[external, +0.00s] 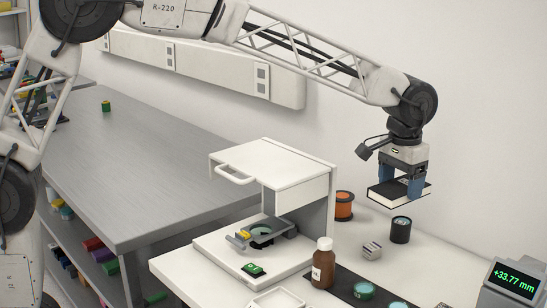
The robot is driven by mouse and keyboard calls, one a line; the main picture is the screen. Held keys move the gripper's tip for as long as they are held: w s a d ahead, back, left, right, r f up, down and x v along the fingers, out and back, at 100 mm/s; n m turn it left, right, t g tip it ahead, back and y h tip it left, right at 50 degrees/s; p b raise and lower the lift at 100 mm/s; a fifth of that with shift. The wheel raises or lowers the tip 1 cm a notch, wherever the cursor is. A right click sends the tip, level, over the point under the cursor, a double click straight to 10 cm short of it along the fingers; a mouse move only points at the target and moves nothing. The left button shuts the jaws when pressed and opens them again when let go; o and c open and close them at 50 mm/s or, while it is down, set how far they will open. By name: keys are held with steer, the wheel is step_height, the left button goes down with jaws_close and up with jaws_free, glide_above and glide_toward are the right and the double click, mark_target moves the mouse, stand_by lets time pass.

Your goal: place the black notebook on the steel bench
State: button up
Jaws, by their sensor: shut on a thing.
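The black notebook (385,193) has a dark cover and pale page edges. My gripper (401,189) is shut on it, with blue fingers on either side, and holds it in the air above the back right of the white table. The steel bench (150,160) is the long grey surface on the left, with a broad bare top. The notebook is well to the right of the bench and apart from it. Part of the notebook is hidden behind the fingers.
A white instrument (275,180) with a raised hood stands between bench and notebook. A brown bottle (323,265), an orange spool (344,205), a black cylinder (400,230) and a readout (512,283) stand on the white table (190,272). A small green object (105,106) sits far on the bench.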

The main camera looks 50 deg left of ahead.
steer(key=w+a+r+n, duration=0.1)
steer(key=w+a+n, duration=0.25)
steer(key=a, duration=1.15)
steer(key=s+a+n, duration=0.3)
steer(key=a+n, duration=0.1)
steer(key=a, duration=1.7)
steer(key=s+a+n, duration=0.3)
steer(key=a+n, duration=0.2)
steer(key=a, duration=1.7)
steer(key=s+a+n, duration=0.3)
steer(key=s+a, duration=0.7)
steer(key=a, duration=0.3)
steer(key=s+a+n, duration=0.4)
steer(key=s+a, duration=0.6)
steer(key=a, duration=0.3)
steer(key=f, duration=1.7)
steer(key=shift+s+d+f, duration=0.1)
steer(key=shift+s, duration=0.15)
steer(key=shift+f, duration=0.45)
